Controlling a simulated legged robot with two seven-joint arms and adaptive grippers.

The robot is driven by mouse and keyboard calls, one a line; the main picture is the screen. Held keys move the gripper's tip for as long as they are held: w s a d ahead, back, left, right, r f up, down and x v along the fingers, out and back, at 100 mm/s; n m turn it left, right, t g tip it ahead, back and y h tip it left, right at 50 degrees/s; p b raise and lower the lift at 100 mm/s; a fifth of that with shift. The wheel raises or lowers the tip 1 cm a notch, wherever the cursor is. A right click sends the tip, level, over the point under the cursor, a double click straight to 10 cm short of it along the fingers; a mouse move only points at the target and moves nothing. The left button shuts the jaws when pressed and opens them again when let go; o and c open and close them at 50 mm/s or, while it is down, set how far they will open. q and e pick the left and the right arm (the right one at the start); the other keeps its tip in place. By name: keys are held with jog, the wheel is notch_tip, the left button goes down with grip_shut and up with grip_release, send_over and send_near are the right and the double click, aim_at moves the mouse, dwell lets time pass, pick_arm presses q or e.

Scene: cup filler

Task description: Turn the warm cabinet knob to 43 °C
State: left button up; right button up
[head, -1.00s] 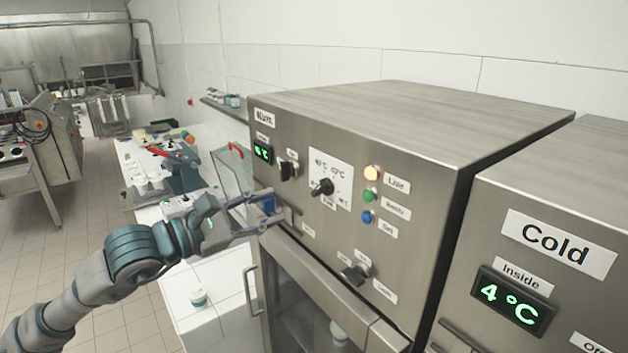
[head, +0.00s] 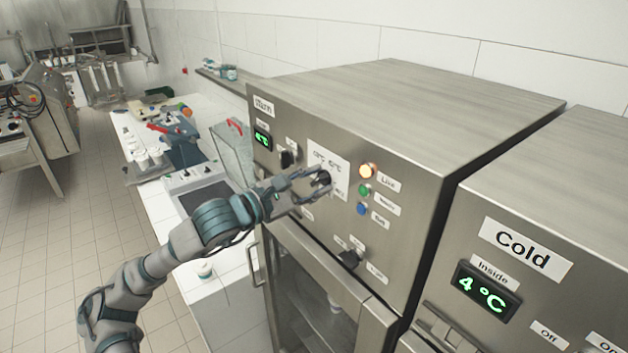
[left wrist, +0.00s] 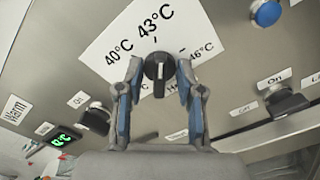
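The warm cabinet (head: 400,110) has a black dial knob (left wrist: 157,68) on a white scale plate (left wrist: 105,45). The left wrist view shows marks for 40, 43 and 46 °C; the knob's long grip stands roughly upright in that picture, toward the 43 °C mark. My left gripper (head: 318,182) is at the knob and hides part of it in the head view. In the left wrist view its fingertips (left wrist: 159,64) stand on either side of the knob with a small gap on each side, so it looks open. My right gripper is out of view.
The cold cabinet (head: 540,190) stands at right.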

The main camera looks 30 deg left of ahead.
pick_arm(q)
grip_shut()
jog(key=shift+f+n+b, duration=0.15)
jog(key=shift+n+b, duration=0.45)
jog(key=shift+b, duration=0.5)
jog(key=shift+n+b, duration=0.3)
jog(key=shift+n, duration=0.2)
jog(key=shift+r, duration=0.25)
jog(key=shift+a, duration=0.1)
jog(key=shift+o, duration=0.7)
grip_release()
